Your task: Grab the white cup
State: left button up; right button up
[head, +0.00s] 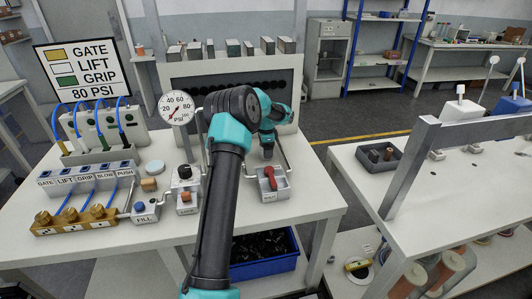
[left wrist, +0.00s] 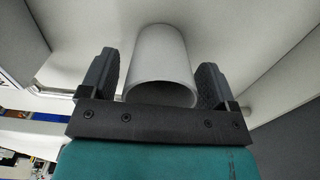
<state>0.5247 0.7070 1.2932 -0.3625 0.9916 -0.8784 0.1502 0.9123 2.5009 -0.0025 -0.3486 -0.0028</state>
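A plain pale grey-white cylinder, which looks like the white cup (left wrist: 160,60), fills the middle of the left wrist view. Its round open mouth faces the camera. My left gripper (left wrist: 155,62) has its two dark fingers apart, one on each side of the cup. A thin gap seems to show at the left finger; the right finger is very close to the rim, and contact there is unclear. In the head view my left arm crosses the middle, its end over the back of the workbench, and hides its gripper. I cannot make out the cup there. My right gripper is not in view.
A blue bin (head: 262,268) sits below. A second bench with a grey upright frame (head: 408,170) stands right.

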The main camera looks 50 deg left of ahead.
pick_arm(q)
jog(key=c, duration=0.8)
notch_tip(320, 180, up, 10)
dwell(0.4)
dwell(0.5)
